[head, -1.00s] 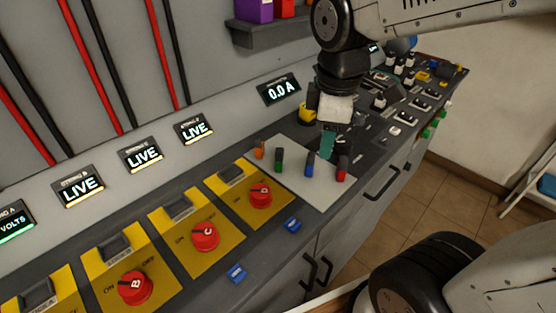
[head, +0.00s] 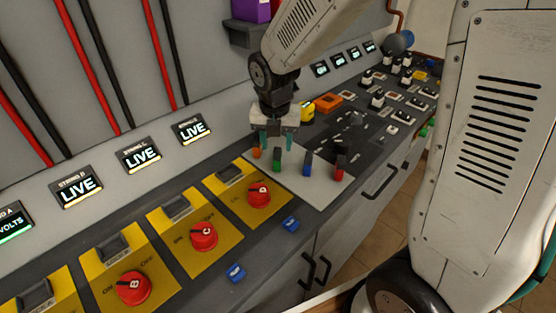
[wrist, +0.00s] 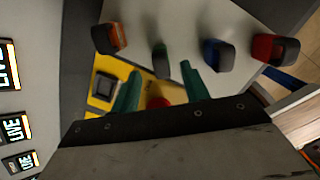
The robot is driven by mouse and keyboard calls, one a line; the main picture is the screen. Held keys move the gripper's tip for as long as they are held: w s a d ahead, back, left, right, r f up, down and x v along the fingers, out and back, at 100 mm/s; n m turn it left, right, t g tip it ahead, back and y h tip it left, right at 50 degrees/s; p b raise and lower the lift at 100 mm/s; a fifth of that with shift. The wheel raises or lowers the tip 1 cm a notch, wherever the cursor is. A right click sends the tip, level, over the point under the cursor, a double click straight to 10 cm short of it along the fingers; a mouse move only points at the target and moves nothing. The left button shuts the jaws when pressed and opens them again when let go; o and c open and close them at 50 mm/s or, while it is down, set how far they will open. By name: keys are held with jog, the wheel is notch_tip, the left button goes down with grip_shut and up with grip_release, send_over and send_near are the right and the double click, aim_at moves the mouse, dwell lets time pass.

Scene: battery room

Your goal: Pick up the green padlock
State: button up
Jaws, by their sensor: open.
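The green padlock (head: 277,162) stands on the pale plate (head: 320,192) on the counter, between an orange padlock (head: 256,153) and a blue padlock (head: 308,164). A red padlock (head: 340,171) stands at the right end of the row. My gripper (head: 275,141) is open, with its teal fingers pointing down above the green padlock. In the wrist view the green padlock (wrist: 160,60) shows between and just beyond the two fingertips (wrist: 160,75). I see no contact, and the exact height gap is hard to tell.
Yellow switch panels with red rotary knobs (head: 259,194) line the counter to the left. Two small blue items (head: 291,224) lie near the front edge. Behind and right are an orange box (head: 327,102), a yellow item (head: 307,113) and a crowded control panel.

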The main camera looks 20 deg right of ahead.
aim_at(277, 149)
jog(key=f, duration=0.5)
jog(key=shift+w+d+f, duration=0.15)
jog(key=shift+w+d, duration=0.15)
jog(key=shift+w, duration=0.05)
grip_shut()
